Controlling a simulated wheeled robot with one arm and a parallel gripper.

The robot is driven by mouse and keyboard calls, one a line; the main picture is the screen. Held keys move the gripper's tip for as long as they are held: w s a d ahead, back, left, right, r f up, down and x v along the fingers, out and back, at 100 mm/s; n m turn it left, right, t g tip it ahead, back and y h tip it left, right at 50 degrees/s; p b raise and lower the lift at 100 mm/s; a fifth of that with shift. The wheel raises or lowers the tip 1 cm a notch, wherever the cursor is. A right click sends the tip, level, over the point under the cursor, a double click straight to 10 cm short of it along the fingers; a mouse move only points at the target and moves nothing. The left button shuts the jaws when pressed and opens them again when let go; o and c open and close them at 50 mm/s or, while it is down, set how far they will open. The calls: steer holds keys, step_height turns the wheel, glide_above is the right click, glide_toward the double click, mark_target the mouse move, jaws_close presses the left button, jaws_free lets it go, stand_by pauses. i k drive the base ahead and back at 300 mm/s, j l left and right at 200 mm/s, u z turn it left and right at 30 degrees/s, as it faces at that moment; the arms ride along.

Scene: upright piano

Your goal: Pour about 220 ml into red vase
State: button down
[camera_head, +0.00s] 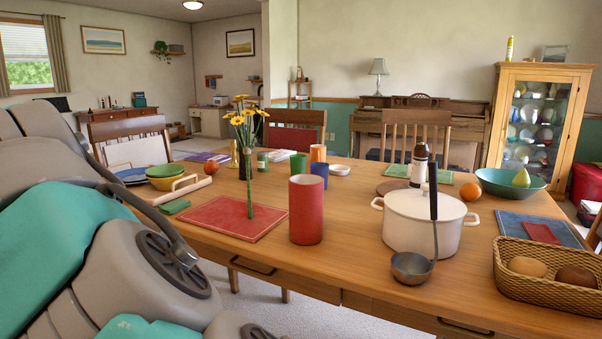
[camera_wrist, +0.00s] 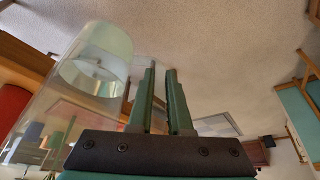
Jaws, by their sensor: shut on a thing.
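The red vase (camera_head: 306,210) is a plain upright cylinder on the wooden table in the head view, right of the red placemat. The jug's see-through body fills the left of that view and looks tilted there. A pale, round patch shows inside it; I cannot tell how much liquid it holds. A red shape at the left edge may be the vase seen past the jug. My gripper and the jug are outside the head view.
A white pot (camera_head: 415,228) with a ladle (camera_head: 412,267) stands right of the vase. A wicker basket (camera_head: 510,275) is at right.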

mark_target(306, 191)
steer(key=i+l, duration=0.25)
steer(key=i, duration=0.2)
steer(key=i+l, duration=0.3)
steer(key=i, duration=0.1)
